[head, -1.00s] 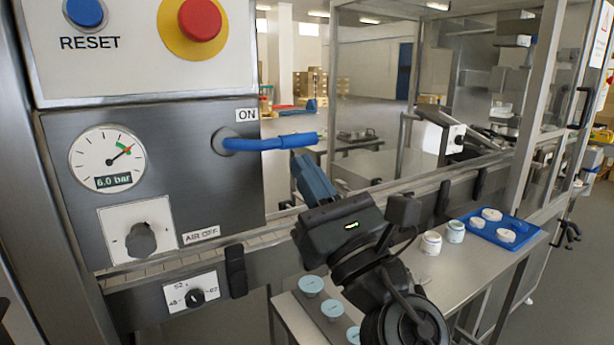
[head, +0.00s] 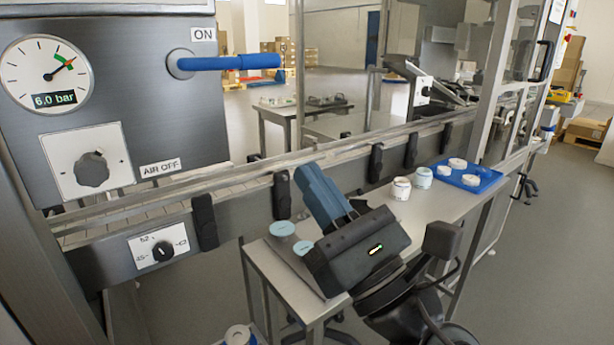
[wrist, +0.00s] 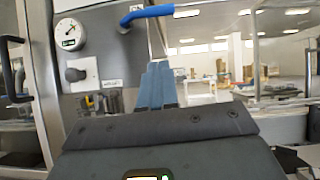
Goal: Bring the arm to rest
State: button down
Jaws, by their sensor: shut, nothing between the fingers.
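My gripper (head: 318,190) has blue-grey fingers that lie together, with nothing between them. In the head view it is in front of the conveyor rail, above the steel side table, pointing up and to the left. In the wrist view the fingers (wrist: 157,84) stand side by side and point at the machine panel. The blue lever handle (head: 225,62) on the panel points to the right, level with the ON label. My gripper is apart from the lever; the lever also shows in the wrist view (wrist: 150,13).
The conveyor rail (head: 340,150) runs behind my gripper. The side table (head: 262,268) carries pale blue lids (head: 282,229), two jars (head: 401,188) and a blue tray (head: 485,183) with several white-lidded pieces. A pressure gauge (head: 46,74) reads 6.0 bar. Open floor lies at the right.

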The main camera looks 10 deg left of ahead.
jog(key=s+d+f+m+t+h+p, duration=0.1)
jog(key=s+d+f+m+t+h, duration=0.2)
jog(key=s+d+f+m+h, duration=0.8)
jog(key=s+d+f+m+t+h+p, duration=0.15)
jog(key=s+d+f+m, duration=0.4)
jog(key=m, duration=1.15)
jog(key=s+d+f+m+g+h, duration=0.2)
jog(key=s+d+m, duration=0.4)
jog(key=s+m, duration=0.3)
jog(key=s+d+f+m+g+h, duration=0.1)
jog(key=s+d+m+g+h, duration=0.2)
jog(key=s+m, duration=0.7)
jog(key=d+h, duration=0.2)
jog(key=d, duration=0.1)
jog(key=shift+s+f, duration=0.25)
jog(key=shift+f, duration=0.1)
